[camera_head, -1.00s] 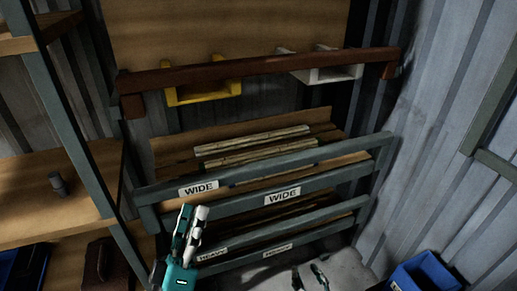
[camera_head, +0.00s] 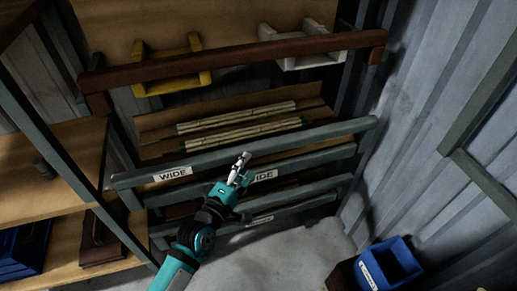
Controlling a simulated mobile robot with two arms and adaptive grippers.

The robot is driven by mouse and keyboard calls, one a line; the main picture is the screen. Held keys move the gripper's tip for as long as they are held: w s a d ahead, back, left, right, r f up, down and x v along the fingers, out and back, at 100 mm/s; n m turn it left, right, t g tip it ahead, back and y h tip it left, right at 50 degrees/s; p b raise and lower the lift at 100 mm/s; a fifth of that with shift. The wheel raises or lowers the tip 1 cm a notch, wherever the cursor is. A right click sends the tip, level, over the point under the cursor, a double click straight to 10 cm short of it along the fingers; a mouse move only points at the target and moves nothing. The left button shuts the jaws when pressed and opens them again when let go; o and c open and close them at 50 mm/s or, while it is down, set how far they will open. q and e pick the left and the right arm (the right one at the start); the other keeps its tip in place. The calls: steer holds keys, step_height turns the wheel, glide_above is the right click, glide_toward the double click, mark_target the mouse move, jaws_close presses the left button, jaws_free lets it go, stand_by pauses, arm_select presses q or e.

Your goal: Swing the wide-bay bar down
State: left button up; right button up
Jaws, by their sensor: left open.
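A brown bar (camera_head: 235,55) with short end pieces spans the top of the rack, raised above the bays. A grey rail (camera_head: 310,134) with a WIDE label (camera_head: 172,173) crosses the bay front below it. A second WIDE label (camera_head: 264,175) sits on the lower rail, partly behind my gripper. Which bar is the wide-bay bar, I cannot tell for sure. My left gripper (camera_head: 241,166) is open, in front of the upper grey rail near its middle and below the brown bar. Contact with the rail cannot be told. My right gripper is out of view.
Pale rattan sticks (camera_head: 240,132) lie in the bay behind the grey rail. A yellow bracket (camera_head: 172,82) and a white bracket (camera_head: 304,60) are behind the brown bar. Wooden shelves (camera_head: 50,175) stand left. A blue bin (camera_head: 390,266) is at lower right. Corrugated wall closes the right side.

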mark_target(254, 155)
arm_select(q)
steer(key=x, duration=0.6)
steer(key=shift+w+d+b, duration=0.1)
steer(key=shift+w+b, duration=0.2)
steer(key=shift+b, duration=0.1)
steer(key=shift+x, duration=0.75)
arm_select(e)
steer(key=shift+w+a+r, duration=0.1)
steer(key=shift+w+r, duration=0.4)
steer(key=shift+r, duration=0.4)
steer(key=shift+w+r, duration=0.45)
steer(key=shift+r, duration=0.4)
arm_select(q)
steer(key=shift+c, duration=0.2)
jaws_close()
